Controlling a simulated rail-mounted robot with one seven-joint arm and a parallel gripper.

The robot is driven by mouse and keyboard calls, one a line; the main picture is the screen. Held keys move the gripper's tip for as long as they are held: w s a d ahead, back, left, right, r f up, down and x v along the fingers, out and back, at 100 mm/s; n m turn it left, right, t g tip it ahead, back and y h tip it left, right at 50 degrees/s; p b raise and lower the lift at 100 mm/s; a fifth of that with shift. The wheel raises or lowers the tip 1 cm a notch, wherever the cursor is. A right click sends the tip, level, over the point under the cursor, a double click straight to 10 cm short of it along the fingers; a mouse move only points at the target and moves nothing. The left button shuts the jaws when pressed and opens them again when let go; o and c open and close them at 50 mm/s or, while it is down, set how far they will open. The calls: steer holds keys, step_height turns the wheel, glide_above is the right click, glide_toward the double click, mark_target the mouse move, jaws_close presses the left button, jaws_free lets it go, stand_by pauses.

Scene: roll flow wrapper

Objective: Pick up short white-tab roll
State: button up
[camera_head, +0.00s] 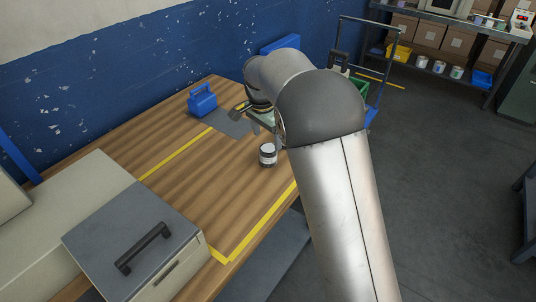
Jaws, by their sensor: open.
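A short dark cylinder with a white patch on its side (268,155) stands upright on the wooden workbench (185,130). It looks like the white-tab roll, but it is too small here to be sure. My gripper (267,124) is above and behind it, over the bench near the grey mat, and open. My arm's elbow and forearm hide part of the gripper and the bench on the right. The gripper looks apart from the cylinder.
Yellow tape (262,222) marks the bench. A grey-lidded machine with a black handle (145,250) fills the near left. A blue trolley (378,88) and shelving (455,42) stand beyond.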

mark_target(268, 148)
steer(key=f, duration=0.3)
steer(key=f+p, duration=0.1)
steer(key=f, duration=0.2)
steer(key=w+f, duration=0.1)
steer(key=f, duration=0.1)
steer(key=shift+d+f, duration=0.3)
steer(key=shift+f, duration=0.1)
steer(key=c, duration=1.1)
